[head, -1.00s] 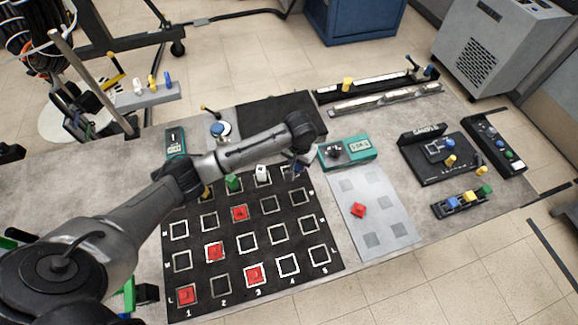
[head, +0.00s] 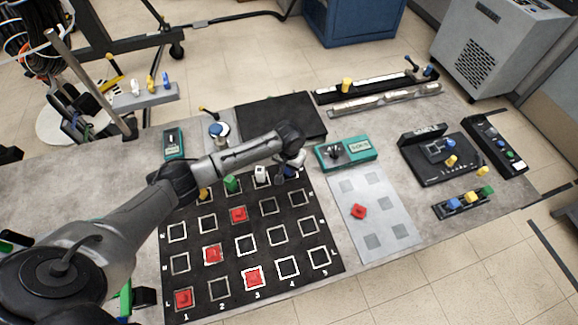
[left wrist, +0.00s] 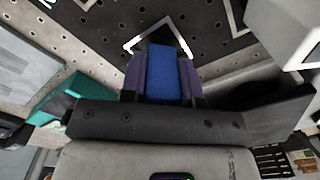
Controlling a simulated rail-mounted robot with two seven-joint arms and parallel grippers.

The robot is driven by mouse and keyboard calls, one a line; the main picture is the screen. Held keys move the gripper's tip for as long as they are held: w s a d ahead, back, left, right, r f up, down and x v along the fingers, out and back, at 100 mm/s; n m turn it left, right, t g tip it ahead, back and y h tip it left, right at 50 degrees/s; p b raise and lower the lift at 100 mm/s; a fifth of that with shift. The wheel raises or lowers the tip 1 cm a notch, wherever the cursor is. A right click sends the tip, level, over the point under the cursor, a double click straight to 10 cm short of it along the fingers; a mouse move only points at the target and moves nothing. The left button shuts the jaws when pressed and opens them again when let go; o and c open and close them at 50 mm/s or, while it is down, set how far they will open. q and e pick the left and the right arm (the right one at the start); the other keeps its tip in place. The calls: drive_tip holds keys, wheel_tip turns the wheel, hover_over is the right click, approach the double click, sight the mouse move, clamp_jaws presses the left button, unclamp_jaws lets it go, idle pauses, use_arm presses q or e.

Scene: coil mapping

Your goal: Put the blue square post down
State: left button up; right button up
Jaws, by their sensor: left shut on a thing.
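My left gripper (head: 289,171) is shut on the blue square post (left wrist: 164,75), which fills the space between its fingers in the left wrist view. The gripper is over the back right of the black grid board (head: 226,270). In the left wrist view a white square outline (left wrist: 133,45) lies just beyond the post's end. I cannot tell whether the post touches the board. In the head view the gripper mostly hides the post. A white post (head: 260,174), a green post (head: 231,184) and a yellow post (head: 204,193) stand to its left in the back row.
Several red pieces (head: 239,214) sit on the board. A teal meter (head: 346,152) stands close to the gripper's right. A grey mat (head: 376,232) with one red piece (head: 359,211) lies right of the board. A flat black plate (head: 280,112) lies behind my arm.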

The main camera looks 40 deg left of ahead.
use_arm(q)
drive_tip(key=o, duration=1)
drive_tip(key=shift+f, duration=0.1)
drive_tip(key=shift+c, duration=0.2)
wheel_tip(320, 180, up, 11)
drive_tip(key=shift+r+p, duration=0.1)
drive_tip(key=shift+p, duration=0.8)
drive_tip(key=shift+r, duration=0.55)
